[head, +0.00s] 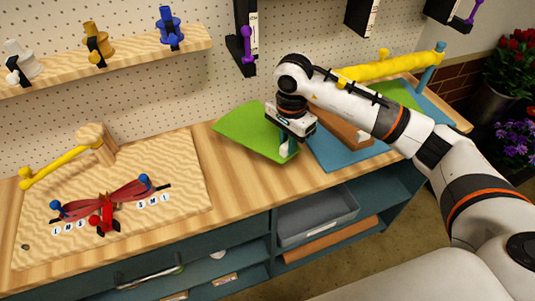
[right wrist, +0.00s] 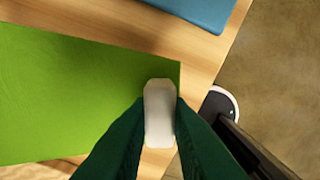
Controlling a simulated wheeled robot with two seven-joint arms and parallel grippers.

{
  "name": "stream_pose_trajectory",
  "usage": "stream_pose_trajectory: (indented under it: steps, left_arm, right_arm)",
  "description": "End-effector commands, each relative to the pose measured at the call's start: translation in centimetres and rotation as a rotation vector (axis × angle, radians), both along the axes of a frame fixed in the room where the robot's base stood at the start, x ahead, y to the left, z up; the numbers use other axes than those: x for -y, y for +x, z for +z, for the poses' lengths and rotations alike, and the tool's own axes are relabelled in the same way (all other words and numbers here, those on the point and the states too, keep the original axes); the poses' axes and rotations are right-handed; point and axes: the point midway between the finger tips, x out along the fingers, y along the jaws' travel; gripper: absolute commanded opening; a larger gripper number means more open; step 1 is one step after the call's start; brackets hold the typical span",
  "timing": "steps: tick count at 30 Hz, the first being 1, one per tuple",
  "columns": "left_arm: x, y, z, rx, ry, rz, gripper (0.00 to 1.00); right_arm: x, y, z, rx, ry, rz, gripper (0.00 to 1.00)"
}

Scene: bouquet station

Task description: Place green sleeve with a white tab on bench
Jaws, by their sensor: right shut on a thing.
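The green sleeve (head: 245,128) is a flat green sheet over the middle of the wooden bench (head: 235,185), near its front edge. It fills much of the right wrist view (right wrist: 70,90). Its white tab (right wrist: 160,112) sits at one corner, between the dark green fingers of my right gripper (head: 288,148). The right gripper points down and is shut on the tab. I cannot tell whether the sleeve's underside touches the bench. My left gripper is not in view.
Right of the sleeve are a blue sheet (head: 338,152), a brown block (head: 345,130) and another green sheet (head: 402,95). A yellow roll (head: 375,70) lies behind. A pale mat (head: 185,190) on the left holds a red bow (head: 105,203). A grey tray (head: 318,215) is below.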

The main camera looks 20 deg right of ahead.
Motion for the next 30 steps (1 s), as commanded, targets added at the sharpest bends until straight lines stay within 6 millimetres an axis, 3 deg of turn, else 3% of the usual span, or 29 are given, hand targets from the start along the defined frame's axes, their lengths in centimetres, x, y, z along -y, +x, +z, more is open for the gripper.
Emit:
stream_pose_trajectory:
  steps: [4, 17, 28, 29, 30]
  left_arm:
    - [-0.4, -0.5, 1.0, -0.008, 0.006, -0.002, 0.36]
    - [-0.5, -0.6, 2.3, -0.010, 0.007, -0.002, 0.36]
    - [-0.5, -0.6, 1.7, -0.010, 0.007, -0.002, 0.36]
    - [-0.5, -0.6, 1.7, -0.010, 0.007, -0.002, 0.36]
    - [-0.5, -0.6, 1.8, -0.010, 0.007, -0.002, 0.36]
  right_arm:
    - [0.0, -0.1, -2.6, -0.004, 0.000, 0.002, 0.00]
    - [0.0, -0.1, -7.2, -0.003, 0.000, 0.005, 0.00]
    - [0.0, 0.0, -7.9, 0.001, -0.001, 0.006, 0.00]
    - [0.0, 0.0, -7.9, 0.001, -0.001, 0.006, 0.19]
    - [0.0, 0.0, -7.8, 0.001, -0.001, 0.006, 0.25]
